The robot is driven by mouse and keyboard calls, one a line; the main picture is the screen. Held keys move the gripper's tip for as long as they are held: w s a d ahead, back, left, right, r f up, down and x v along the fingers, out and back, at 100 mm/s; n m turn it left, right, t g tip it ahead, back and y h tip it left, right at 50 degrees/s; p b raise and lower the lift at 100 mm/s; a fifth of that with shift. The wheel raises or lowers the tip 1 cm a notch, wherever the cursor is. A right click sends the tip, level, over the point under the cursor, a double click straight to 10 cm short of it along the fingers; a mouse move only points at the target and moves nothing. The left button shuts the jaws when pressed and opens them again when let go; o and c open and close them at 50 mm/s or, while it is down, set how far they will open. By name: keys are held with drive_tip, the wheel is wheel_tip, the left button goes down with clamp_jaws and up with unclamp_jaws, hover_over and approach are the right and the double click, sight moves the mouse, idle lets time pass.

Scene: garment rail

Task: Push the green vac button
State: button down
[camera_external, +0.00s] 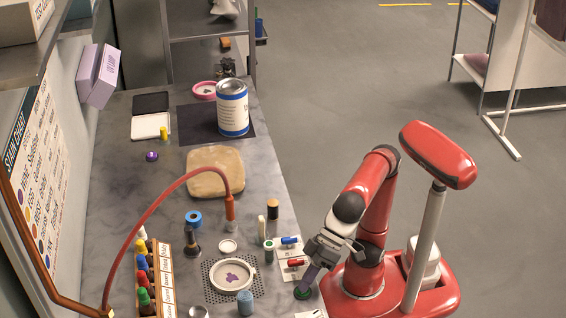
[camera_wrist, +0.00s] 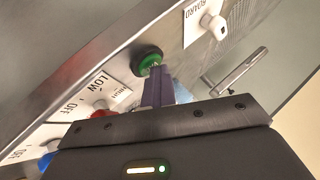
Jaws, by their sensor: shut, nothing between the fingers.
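The green button (camera_external: 302,294) sits at the right front edge of the grey worktop, right below my gripper. In the wrist view the green button (camera_wrist: 147,59) is a round green cap with a dark ring on the metal edge panel. My gripper (camera_external: 306,286) points down at it with its fingers together. In the wrist view the purple fingers of my gripper (camera_wrist: 157,72) are closed and empty, and their tips overlap the lower edge of the button. I cannot tell whether they touch it or how far the cap is pressed.
A red switch (camera_external: 295,263) and a blue switch (camera_external: 289,240) with white labels lie beyond the button. A white knob (camera_wrist: 218,28) marked BOARD is on the other side.

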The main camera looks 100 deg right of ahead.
drive_tip(key=shift+f, duration=0.2)
drive_tip(key=shift+a+r+p, duration=0.1)
drive_tip(key=shift+r+p, duration=0.2)
drive_tip(key=shift+r, duration=0.15)
wheel_tip(320, 180, up, 6)
drive_tip(key=p, duration=0.5)
